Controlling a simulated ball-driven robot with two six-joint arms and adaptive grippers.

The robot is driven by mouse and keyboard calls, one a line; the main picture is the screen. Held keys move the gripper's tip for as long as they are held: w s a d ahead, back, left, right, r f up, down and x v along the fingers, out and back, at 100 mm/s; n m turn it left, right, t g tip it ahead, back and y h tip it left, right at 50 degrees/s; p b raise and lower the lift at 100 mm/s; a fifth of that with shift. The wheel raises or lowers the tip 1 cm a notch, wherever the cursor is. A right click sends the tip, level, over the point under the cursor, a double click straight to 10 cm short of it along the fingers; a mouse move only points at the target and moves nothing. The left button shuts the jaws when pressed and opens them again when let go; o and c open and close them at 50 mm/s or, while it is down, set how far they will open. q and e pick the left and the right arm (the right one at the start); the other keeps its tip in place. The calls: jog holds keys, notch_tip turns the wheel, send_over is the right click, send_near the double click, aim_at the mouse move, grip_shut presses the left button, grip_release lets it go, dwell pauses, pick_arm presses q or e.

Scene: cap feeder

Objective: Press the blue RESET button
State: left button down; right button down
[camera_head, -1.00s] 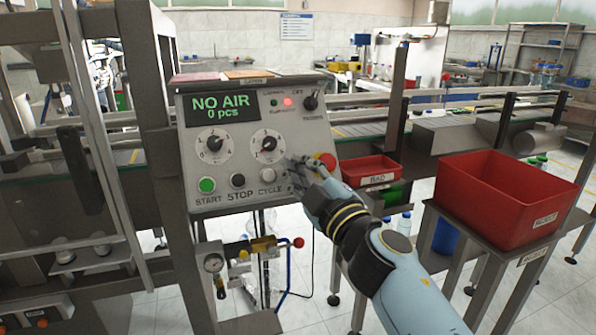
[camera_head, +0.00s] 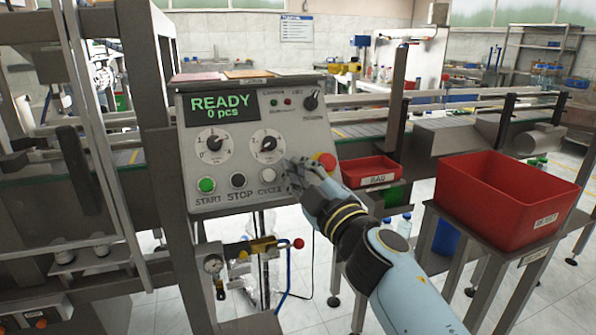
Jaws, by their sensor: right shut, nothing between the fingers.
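The grey control panel (camera_head: 228,165) stands in the middle, with a green-lettered display (camera_head: 221,106) reading READY, 0 pcs. My right gripper (camera_head: 290,171) is shut and empty at the panel's lower right, right of the CYCLE button (camera_head: 268,175). The blue RESET button is not visible; my gripper covers that part of the panel. I cannot tell whether the fingertips touch the panel. A green START button (camera_head: 206,185) and a dark STOP button (camera_head: 238,180) sit to the left in the same row. My left gripper is not in view.
A red mushroom button (camera_head: 326,161) is at the panel's right edge, just above my gripper. A red BAD tray (camera_head: 370,163) and a larger red bin (camera_head: 497,226) stand to the right. A red-knobbed valve assembly (camera_head: 262,245) is below the panel.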

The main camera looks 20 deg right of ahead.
jog(key=shift+s+r+p, duration=0.45)
jog(key=shift+s+p, duration=0.25)
jog(key=s+r+p, duration=0.1)
jog(key=s, duration=0.1)
jog(key=s+r+p, duration=0.2)
jog(key=shift+d, duration=0.1)
dwell(0.3)
dwell(0.4)
